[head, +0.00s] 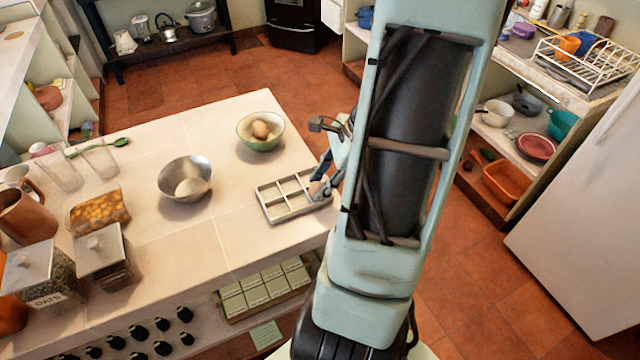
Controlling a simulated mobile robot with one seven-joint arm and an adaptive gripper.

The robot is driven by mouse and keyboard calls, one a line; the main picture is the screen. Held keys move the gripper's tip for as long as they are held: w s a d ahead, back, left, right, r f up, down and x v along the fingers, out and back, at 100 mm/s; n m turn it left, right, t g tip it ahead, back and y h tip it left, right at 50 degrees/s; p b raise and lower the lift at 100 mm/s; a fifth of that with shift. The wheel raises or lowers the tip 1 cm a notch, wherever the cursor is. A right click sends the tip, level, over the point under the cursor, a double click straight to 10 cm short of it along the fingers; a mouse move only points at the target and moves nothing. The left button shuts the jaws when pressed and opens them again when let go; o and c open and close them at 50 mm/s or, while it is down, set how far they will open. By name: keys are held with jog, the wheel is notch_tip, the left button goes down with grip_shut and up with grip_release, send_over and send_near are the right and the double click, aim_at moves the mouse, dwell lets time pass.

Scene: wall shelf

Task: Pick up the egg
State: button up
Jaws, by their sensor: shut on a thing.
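My gripper (322,188) is at the right end of the divided tray (268,212), low over its compartments, near the counter's right edge. It is shut on a small tan rounded thing, which looks like the egg (316,188). The fingers cover part of it, and I cannot tell whether it touches the tray. My arm hides the area to the right of the gripper.
A green bowl (247,145) holds brown rounded things behind the tray. Jars, glasses and a brown pitcher (25,215) crowd the counter's left side. The counter's front middle is clear.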

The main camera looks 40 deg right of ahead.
jog(key=shift+r+p, duration=0.5)
jog(key=shift+r, duration=0.25)
notch_tip(320, 180, up, 2)
jog(key=shift+r+p, duration=0.2)
jog(key=shift+p, duration=0.8)
jog(key=s+a+r+p, duration=0.2)
jog(key=s+r, duration=0.2)
jog(key=s, duration=0.3)
jog(key=s+a+r+p, duration=0.1)
jog(key=s+r+p, duration=0.2)
jog(key=s+r, duration=0.25)
notch_tip(320, 180, up, 2)
send_over(312, 185)
jog(key=w, duration=0.3)
jog(key=w+d+f, duration=0.1)
jog(key=w+f, duration=0.1)
jog(key=w, duration=0.7)
jog(key=w+d+f, duration=0.1)
jog(key=w+f, duration=0.1)
jog(key=w, duration=0.7)
jog(key=shift+w+d+f, duration=0.2)
jog(key=shift+w+f, duration=0.1)
jog(key=shift+f, duration=0.05)
jog(key=shift+w+a, duration=0.15)
